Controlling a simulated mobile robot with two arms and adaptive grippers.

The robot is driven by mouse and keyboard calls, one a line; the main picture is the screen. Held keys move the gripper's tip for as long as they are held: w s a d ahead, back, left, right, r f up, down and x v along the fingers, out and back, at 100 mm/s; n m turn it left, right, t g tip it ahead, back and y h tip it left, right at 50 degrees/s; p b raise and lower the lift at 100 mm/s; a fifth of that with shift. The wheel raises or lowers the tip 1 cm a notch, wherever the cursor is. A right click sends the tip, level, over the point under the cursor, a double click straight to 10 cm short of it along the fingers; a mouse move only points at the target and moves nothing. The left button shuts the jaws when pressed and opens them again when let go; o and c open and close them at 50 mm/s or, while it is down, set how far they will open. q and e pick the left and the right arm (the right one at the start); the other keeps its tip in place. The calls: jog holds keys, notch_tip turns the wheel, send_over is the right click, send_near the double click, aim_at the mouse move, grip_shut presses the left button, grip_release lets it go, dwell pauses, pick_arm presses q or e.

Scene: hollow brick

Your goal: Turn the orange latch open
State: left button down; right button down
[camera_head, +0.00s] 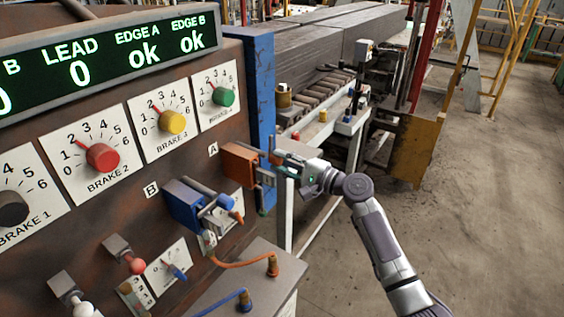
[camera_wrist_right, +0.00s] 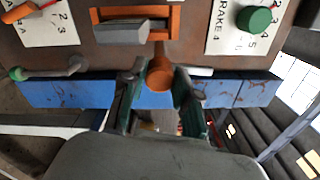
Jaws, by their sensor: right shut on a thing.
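The orange latch (camera_head: 240,165) is a boxy housing beside the label A on the brown panel. In the right wrist view its orange frame (camera_wrist_right: 174,22) surrounds a grey block, and a round orange knob (camera_wrist_right: 160,72) sticks out toward me. My right gripper (camera_head: 275,166) reaches in from the right; in its wrist view the two fingers (camera_wrist_right: 157,88) are closed on the knob, one on each side. In the head view the knob is mostly hidden by the gripper. My left gripper is not in view.
A blue latch (camera_head: 183,205) marked B sits lower left. Brake dials, such as the green one (camera_head: 222,96), line the panel under a display (camera_head: 105,58). A blue post (camera_head: 262,85) stands behind the orange latch. A grey box (camera_head: 245,285) with cables is below. Open floor lies right.

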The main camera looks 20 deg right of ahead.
jog(key=c, duration=0.8)
grip_release()
jog(key=shift+c, duration=0.2)
jog(key=shift+s+d, duration=0.1)
jog(key=v, duration=1.1)
jog(key=shift+s+d, duration=0.3)
